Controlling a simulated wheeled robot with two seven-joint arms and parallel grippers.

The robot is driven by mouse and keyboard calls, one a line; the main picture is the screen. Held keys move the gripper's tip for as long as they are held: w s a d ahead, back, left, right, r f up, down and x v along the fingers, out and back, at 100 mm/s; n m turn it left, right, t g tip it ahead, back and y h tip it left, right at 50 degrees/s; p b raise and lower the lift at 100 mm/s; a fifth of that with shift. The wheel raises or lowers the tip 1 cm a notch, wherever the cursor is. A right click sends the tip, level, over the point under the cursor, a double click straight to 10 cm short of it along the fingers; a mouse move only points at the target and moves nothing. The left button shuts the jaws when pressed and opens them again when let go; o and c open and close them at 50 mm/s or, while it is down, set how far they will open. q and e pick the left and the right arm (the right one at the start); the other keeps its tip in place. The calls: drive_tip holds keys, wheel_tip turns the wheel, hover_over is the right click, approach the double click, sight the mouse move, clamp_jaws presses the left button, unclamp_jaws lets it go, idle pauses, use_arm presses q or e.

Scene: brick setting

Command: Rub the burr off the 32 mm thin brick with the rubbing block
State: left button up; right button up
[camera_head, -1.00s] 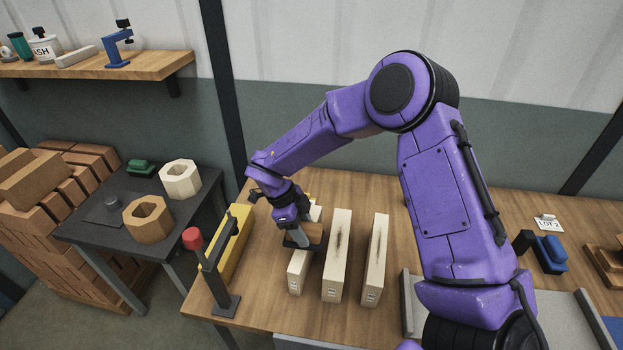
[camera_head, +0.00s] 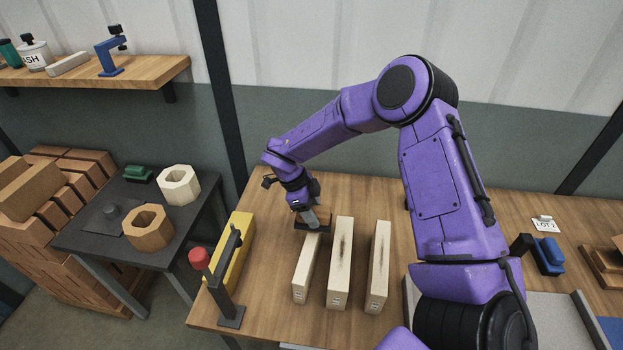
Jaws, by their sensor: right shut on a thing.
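Three pale, long thin bricks lie side by side on the wooden bench: the left brick (camera_head: 305,272), the middle brick (camera_head: 340,265) and the right brick (camera_head: 378,268). The middle and right bricks have dark streaks along their tops; the left one shows none. I cannot read their size marks. My left gripper is not in view.
A yellow bar (camera_head: 238,250) and a dark stand with a red knob (camera_head: 200,258) stand left of the bricks. A dark side table (camera_head: 100,238) holds two hexagonal rings.

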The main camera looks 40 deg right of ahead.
drive_tip(key=r+p, duration=0.1)
drive_tip(key=s+r+p, duration=0.1)
drive_tip(key=r, duration=0.1)
drive_tip(key=shift+d+r, duration=0.1)
drive_tip(key=shift+r, duration=0.2)
drive_tip(key=shift+w+d+r+p, duration=0.1)
drive_tip(key=shift+d+r+p, duration=0.05)
drive_tip(key=shift+r+p, duration=0.45)
drive_tip(key=shift+w+r+b, duration=0.15)
drive_tip(key=shift+r+b, duration=0.05)
drive_tip(key=shift+b, duration=0.1)
drive_tip(key=shift+r, duration=0.85)
